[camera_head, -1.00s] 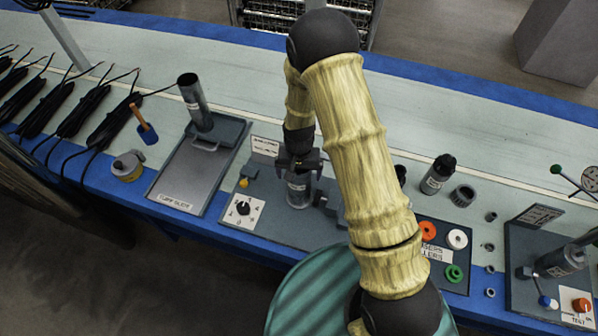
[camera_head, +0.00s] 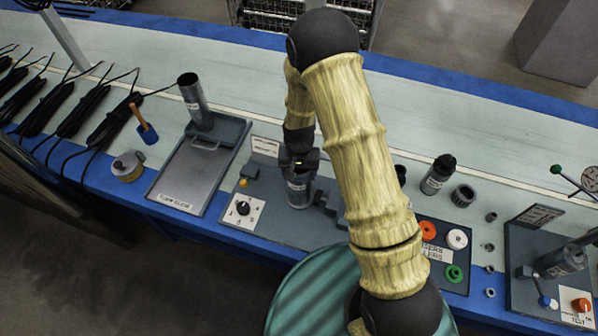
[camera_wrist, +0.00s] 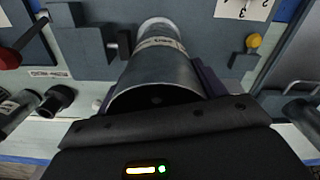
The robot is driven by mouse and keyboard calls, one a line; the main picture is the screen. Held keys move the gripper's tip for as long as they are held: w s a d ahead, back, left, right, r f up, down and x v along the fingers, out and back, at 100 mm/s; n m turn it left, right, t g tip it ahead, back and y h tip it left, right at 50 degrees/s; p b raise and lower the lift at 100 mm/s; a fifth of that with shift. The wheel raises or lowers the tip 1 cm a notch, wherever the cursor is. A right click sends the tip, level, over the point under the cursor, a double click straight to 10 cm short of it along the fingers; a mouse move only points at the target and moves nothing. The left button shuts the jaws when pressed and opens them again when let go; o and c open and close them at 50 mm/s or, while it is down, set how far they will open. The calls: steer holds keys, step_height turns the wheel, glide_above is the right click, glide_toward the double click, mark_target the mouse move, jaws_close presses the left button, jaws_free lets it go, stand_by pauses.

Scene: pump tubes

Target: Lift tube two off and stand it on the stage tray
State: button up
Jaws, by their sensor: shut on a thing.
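A grey metal tube with a white label (camera_head: 299,191) stands upright on the blue-grey dial station. The label is too small to read, so I cannot tell its number. My gripper (camera_head: 299,163) is shut on the tube's upper part from above. In the wrist view the same tube (camera_wrist: 158,72) runs away between the jaws, its open rim near the gripper body. A flat grey tray (camera_head: 186,178) with a handle and a front label lies left of the station. Another labelled tube (camera_head: 195,103) stands at the tray's back end.
The station has a dial (camera_head: 243,208) and a yellow knob (camera_head: 243,183). A dark-capped bottle (camera_head: 438,174) and coloured rings (camera_head: 428,231) are to the right.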

steer(key=shift+r+p, duration=0.5)
steer(key=shift+r, duration=0.2)
stand_by(0.4)
step_height(320, 180, up, 19)
steer(key=p, duration=1.4)
stand_by(2.6)
steer(key=shift+w, duration=0.1)
